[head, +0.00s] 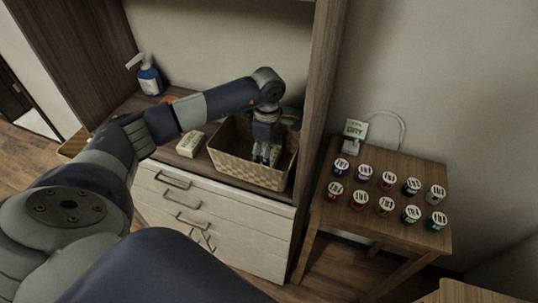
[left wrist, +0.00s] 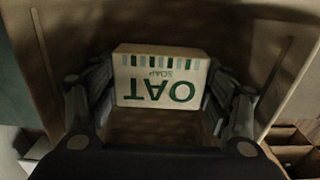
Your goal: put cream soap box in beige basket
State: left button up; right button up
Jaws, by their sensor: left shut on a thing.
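The beige basket (head: 245,170) is a woven box on top of the white drawer cabinet in the head view. My left gripper (head: 266,154) reaches down into it from above. In the left wrist view, the left gripper (left wrist: 160,95) is shut on a cream soap box (left wrist: 160,65) with green "OAT SOAP" lettering and a striped edge. The box sits between the fingers, with brown walls around it. The basket rim and gripper hide most of the box in the head view, so I cannot tell whether it touches the basket floor. My right gripper is not in view.
Another pale box (head: 190,144) lies left of the basket on the cabinet (head: 222,222). A blue pump bottle (head: 150,79) stands at the back left. A wooden side panel (head: 315,100) rises right of the basket. A small table (head: 390,228) beyond holds several small jars.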

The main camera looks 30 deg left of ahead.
pick_arm(q)
jog(key=shift+w+d+f+p, duration=0.1)
jog(key=shift+f+p, duration=0.6)
jog(key=shift+f, duration=0.25)
jog(key=shift+f+b, duration=0.15)
jog(key=shift+b, duration=0.15)
jog(key=o, duration=1.1)
